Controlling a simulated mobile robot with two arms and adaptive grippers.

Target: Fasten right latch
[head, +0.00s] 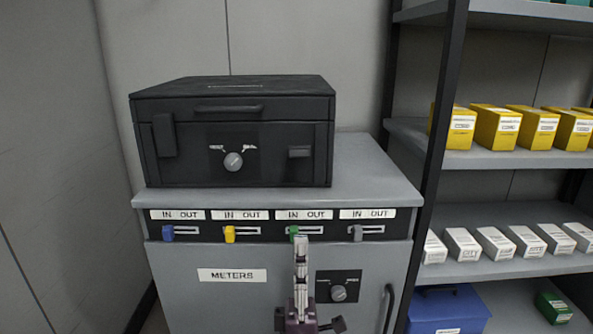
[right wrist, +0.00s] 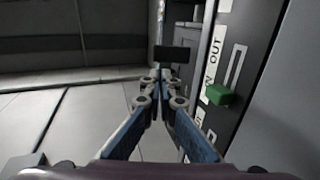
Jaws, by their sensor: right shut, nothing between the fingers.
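The black case (head: 233,135) sits closed on top of the grey cabinet. Its right latch (head: 300,152) is a short dark piece standing out low on the case's front right. The left latch (head: 164,135) is a longer upright piece. My right gripper (head: 300,241) is below the right latch, in front of the cabinet by the green slider (head: 293,231), and apart from the latch. In the right wrist view its fingers (right wrist: 158,78) are together and empty. A dark block (right wrist: 173,54) shows beyond them; I cannot tell whether it is the latch. My left gripper is out of view.
The slider strip (head: 277,230) has blue, yellow, green and grey sliders. A round knob (head: 233,161) is on the case front, and another knob (head: 338,293) is on the cabinet. A shelf rack (head: 440,120) with boxes stands at the right.

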